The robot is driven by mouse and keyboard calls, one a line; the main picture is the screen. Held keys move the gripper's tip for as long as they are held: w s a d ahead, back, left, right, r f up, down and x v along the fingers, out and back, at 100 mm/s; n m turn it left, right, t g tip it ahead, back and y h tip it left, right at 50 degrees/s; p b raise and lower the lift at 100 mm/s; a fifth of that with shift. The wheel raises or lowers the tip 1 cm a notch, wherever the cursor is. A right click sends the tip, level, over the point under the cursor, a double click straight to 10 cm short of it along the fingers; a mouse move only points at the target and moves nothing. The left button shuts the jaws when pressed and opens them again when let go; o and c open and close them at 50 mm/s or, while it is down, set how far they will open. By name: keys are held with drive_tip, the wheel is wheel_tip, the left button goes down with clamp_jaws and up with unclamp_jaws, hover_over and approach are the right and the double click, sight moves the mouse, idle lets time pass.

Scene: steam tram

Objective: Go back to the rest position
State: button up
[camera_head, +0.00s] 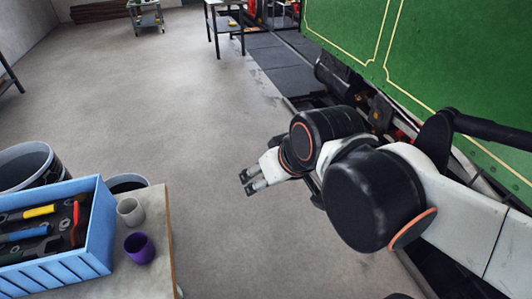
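My gripper (249,182) is near the middle of the head view, at the end of my white and black arm, which reaches in from the right. Its two fingers point left and stand apart, with nothing visible between them. It hangs over bare grey floor, to the right of the small table and apart from everything around it.
A table (161,225) at lower left bears a blue tool crate (98,240), a grey cup (130,211) and a purple cup (139,248). A green tram side (450,60) stands close to my arm on the right. A workbench (226,25) and trolley (146,17) stand behind. Mid-floor is clear.

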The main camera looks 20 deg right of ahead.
drive_tip(key=shift+s+d+m+h, duration=0.4)
drive_tip(key=shift+s+d+m, duration=0.1)
drive_tip(key=shift+s+d, duration=0.5)
drive_tip(key=shift+a, duration=0.1)
idle(0.5)
